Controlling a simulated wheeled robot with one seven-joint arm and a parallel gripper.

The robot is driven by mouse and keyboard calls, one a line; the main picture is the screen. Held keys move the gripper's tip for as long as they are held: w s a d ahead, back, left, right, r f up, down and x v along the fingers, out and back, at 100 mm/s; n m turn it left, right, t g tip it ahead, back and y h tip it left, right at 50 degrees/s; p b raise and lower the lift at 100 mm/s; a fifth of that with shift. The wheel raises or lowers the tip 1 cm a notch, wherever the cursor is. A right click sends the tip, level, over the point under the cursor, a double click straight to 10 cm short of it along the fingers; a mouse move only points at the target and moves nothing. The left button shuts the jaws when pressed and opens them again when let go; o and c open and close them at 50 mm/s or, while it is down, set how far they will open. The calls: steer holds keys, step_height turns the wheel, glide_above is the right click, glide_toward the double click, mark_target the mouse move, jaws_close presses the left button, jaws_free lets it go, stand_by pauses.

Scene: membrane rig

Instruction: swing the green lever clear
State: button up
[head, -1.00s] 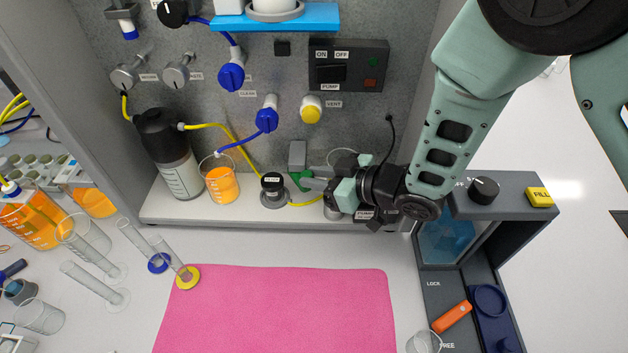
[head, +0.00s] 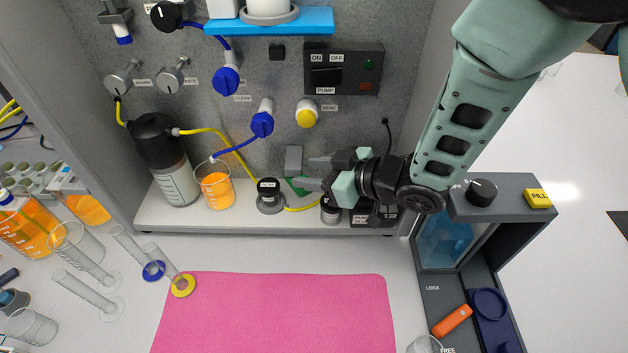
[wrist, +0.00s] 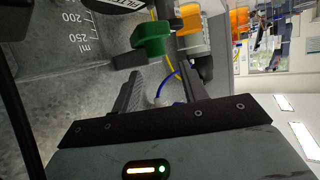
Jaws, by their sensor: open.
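The green lever (head: 300,191) is low at the back of the rig, below a small grey block (head: 294,160). In the head view my gripper's lower finger partly covers it. In the wrist view the green lever (wrist: 150,38) shows ahead of the fingertips, nearer the left finger's line. My gripper (head: 305,172) comes in from the right with its fingers spread apart. Nothing is seen between the fingers in the wrist view (wrist: 160,76). I cannot tell whether the lower finger touches the lever.
A black-capped filter fitting (head: 269,196) with a yellow tube stands just left of the lever. A beaker of orange liquid (head: 214,187) and a black-topped bottle (head: 174,178) stand further left. The pump switch box (head: 343,68) is above. The pink mat (head: 275,310) in front is clear.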

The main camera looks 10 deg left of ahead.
step_height(320, 180, up, 8)
steer(key=b, duration=0.1)
steer(key=shift+f, duration=0.2)
stand_by(0.6)
